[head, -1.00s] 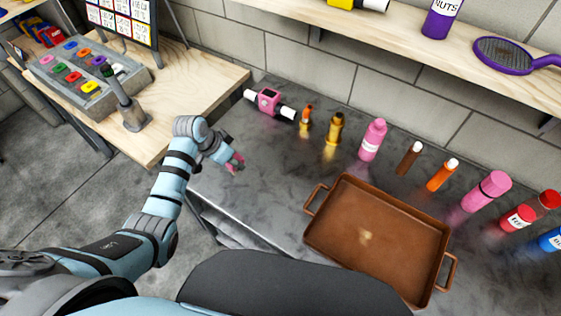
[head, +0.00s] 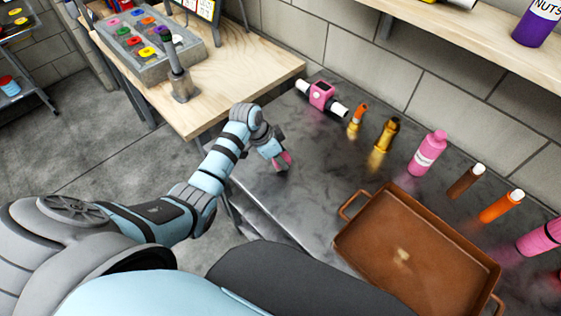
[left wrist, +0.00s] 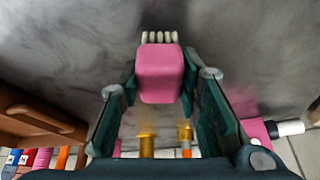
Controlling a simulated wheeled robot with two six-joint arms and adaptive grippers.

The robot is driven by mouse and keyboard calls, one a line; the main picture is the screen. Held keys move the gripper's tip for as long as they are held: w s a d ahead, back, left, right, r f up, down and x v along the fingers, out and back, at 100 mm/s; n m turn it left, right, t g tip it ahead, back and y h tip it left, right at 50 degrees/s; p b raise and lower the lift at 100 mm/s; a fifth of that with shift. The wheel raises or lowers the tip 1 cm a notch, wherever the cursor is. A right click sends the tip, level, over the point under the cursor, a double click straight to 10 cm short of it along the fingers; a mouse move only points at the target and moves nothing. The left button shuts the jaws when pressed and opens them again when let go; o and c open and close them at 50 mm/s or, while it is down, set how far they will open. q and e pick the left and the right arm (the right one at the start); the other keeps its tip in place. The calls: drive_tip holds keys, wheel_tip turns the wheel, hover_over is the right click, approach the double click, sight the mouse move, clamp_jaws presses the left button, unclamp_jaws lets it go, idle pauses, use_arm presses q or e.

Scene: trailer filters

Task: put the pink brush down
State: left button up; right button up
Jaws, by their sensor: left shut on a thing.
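The pink brush (left wrist: 160,75) shows in the left wrist view as a pink block with pale bristles at its far end. It sits between the fingers of my left gripper (left wrist: 160,90), which is shut on it. In the head view the left gripper (head: 279,160) is over the left part of the dark grey counter (head: 300,200), with a bit of the pink brush (head: 286,158) showing at its tips. I cannot tell whether the brush touches the counter. My right gripper is not in view.
A brown tray (head: 415,245) stands to the right of the gripper. A pink device (head: 321,96), gold bottle (head: 387,135), pink bottle (head: 427,153) and other bottles line the back wall. A wooden table (head: 220,80) is at the left. Counter around the gripper is clear.

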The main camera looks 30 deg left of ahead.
use_arm(q)
drive_tip(key=shift+f, duration=0.6)
drive_tip(key=shift+f, duration=0.2)
drive_tip(key=o, duration=1.2)
drive_tip(key=shift+r, duration=0.1)
drive_tip(key=shift+r, duration=0.25)
drive_tip(key=p+v, duration=0.3)
drive_tip(key=v, duration=0.9)
